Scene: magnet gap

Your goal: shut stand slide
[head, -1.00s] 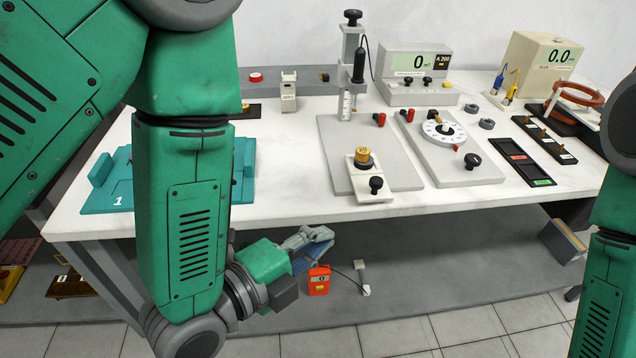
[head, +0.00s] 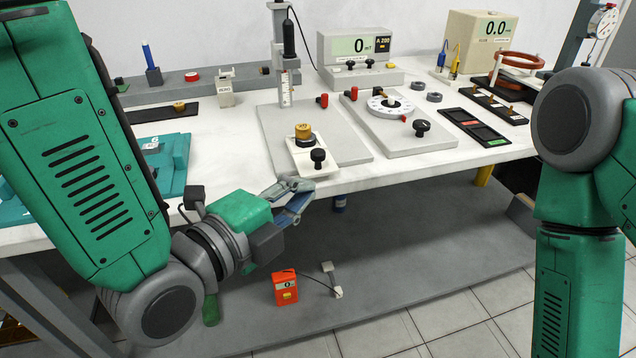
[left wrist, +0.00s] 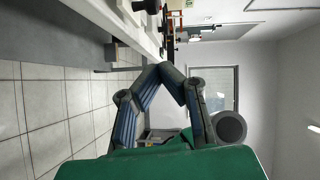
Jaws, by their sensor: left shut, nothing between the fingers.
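The stand has a grey base plate (head: 346,137) and an upright post (head: 280,50) carrying a black probe (head: 289,38). Its pale slide (head: 304,168) sits at the front of the base plate, partly overhanging it toward the table's front edge. The slide carries a brass cylinder (head: 302,132) and a black knob (head: 318,157). My left gripper (head: 301,187) is shut and empty, just in front of the table edge, below and left of the knob. Its closed fingers also show in the left wrist view (left wrist: 172,70). My right gripper is out of view; only the arm shows.
A second grey plate with a white dial (head: 390,105) stands right of the stand. A meter (head: 355,45) is behind. A teal tray (head: 175,160) lies left, near my left arm. Under the table an orange box (head: 286,288) sits on the lower shelf (head: 390,260).

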